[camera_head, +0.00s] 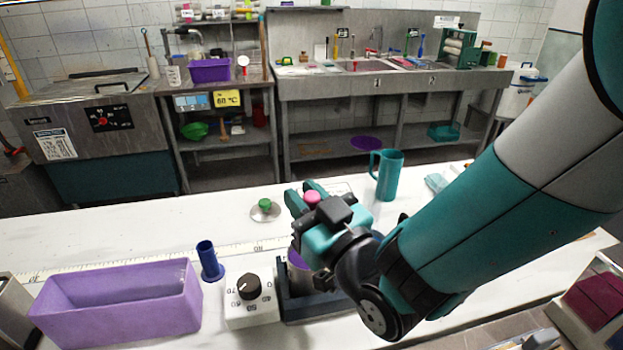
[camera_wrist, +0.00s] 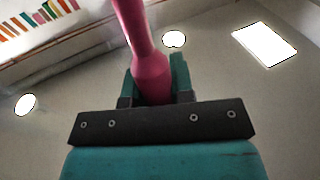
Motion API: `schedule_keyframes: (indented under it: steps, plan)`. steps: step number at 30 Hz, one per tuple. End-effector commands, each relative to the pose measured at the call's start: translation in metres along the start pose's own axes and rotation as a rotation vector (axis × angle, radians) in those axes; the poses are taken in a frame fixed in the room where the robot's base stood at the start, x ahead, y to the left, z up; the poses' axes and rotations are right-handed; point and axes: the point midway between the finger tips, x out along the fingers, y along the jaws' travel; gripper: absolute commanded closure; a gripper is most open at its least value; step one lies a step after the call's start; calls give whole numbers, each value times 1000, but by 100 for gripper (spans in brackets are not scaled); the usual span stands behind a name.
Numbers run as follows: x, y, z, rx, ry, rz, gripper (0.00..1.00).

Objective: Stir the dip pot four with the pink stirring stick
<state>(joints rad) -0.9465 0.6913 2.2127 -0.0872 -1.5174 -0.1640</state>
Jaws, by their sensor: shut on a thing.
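My gripper (camera_head: 307,190) is shut on the pink stirring stick (camera_head: 312,198), whose rounded pink end shows between the fingers. In the wrist view the stick (camera_wrist: 147,62) stands between the two teal fingers (camera_wrist: 155,82) and runs up out of the picture. My gripper is above the dark tray (camera_head: 318,306) on the white counter. A purple pot (camera_head: 296,262) shows in part behind my gripper at this tray. My wrist hides most of it, and I see no number on it. I cannot tell whether the stick's far end is inside the pot.
A white box with a dial (camera_head: 250,302), a blue cylinder (camera_head: 209,262) and a purple bin (camera_head: 115,305) stand left of the tray. A green-knobbed lid (camera_head: 265,210) lies behind. A teal jug (camera_head: 388,176) stands behind right. The counter's back left is clear.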

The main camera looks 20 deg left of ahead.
Motion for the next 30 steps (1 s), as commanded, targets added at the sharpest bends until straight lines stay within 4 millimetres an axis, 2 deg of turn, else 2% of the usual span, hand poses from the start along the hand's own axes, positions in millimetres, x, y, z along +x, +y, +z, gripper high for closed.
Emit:
schedule_keyframes:
  steps: [11, 30]
  plan:
    - [0, 0, -2, 0, 0, 0, 100]
    - [1, 1, -64, 0, 1, 1, 100]
